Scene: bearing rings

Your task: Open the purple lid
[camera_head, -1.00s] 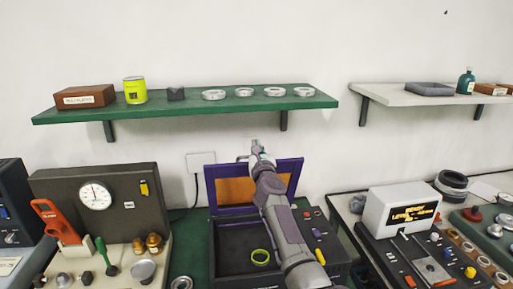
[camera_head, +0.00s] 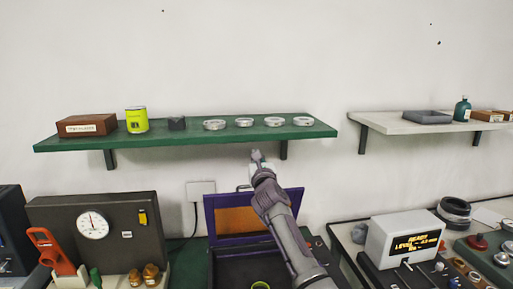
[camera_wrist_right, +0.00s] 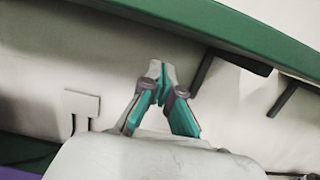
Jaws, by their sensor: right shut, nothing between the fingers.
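The purple lid (camera_head: 221,202) stands raised at the back of the dark box (camera_head: 230,270), with an orange panel (camera_head: 236,221) on its inner face. A yellow-green ring (camera_head: 260,285) lies in the box, cut by the lower picture edge. My right gripper (camera_head: 256,153) is above the lid's top edge, apart from it, just below the green shelf. In the wrist view my right gripper (camera_wrist_right: 160,76) has its teal-padded fingertips together with nothing between them. A strip of purple (camera_wrist_right: 20,173) shows at that view's lower left. My left gripper is not in view.
A green shelf (camera_head: 190,138) with a brown box, a yellow-green can and several metal rings hangs close above my right gripper. A gauge panel (camera_head: 92,225) stands at the left, a white display unit (camera_head: 404,240) at the right. A white wall outlet (camera_head: 200,187) is behind.

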